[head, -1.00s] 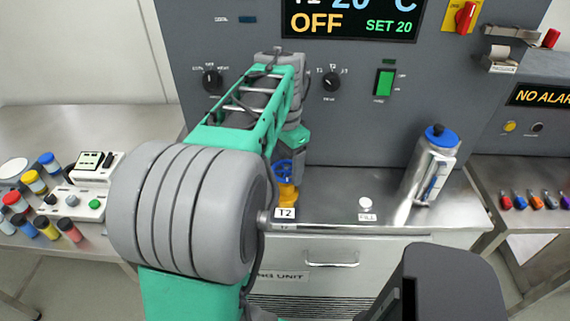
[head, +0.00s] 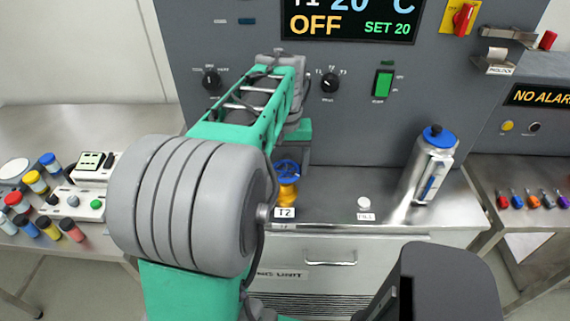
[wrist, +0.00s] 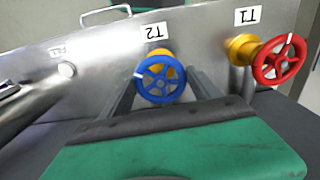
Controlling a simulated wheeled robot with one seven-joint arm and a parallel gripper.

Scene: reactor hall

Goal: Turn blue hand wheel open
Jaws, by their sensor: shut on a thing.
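The blue hand wheel (wrist: 152,92) sits on a yellow valve body at the label T2 (wrist: 155,31). A white mark shows on the wheel's rim, at the left in the wrist view. My gripper (wrist: 163,82) has one dark finger on each side of the wheel and is shut on it. In the head view, the blue wheel (head: 287,170) and its yellow valve body (head: 287,194) show just below my green hand. My arm hides most of the fingers there.
A red hand wheel (wrist: 279,59) on a yellow valve at label T1 stands close to the right in the wrist view. A silver bottle with a blue cap (head: 431,165) stands right of the valve. A small white FILL knob (head: 364,203) lies between them.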

